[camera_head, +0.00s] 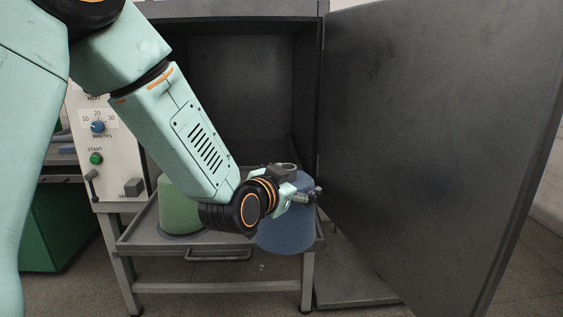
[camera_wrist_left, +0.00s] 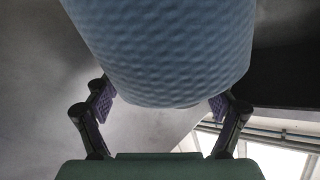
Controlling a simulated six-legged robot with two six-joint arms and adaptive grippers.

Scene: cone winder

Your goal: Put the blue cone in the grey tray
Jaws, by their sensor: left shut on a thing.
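The blue cone (camera_head: 285,234) is at the right front corner of the grey tray (camera_head: 137,241) in the head view. Its lower part covers the tray's front rim there. I cannot tell its exact height above the tray. My left gripper (camera_head: 307,194) is shut on the blue cone near its top and hides part of it. In the left wrist view the blue cone (camera_wrist_left: 165,45) fills the upper middle, between the two fingers of my left gripper (camera_wrist_left: 160,103). My right gripper is in neither view.
A green cone (camera_head: 178,212) stands on the tray's left part, partly behind my left arm. A dark open cabinet (camera_head: 240,90) is behind the tray. Its large grey door (camera_head: 430,130) stands open on the right. A control panel (camera_head: 98,150) is at the left.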

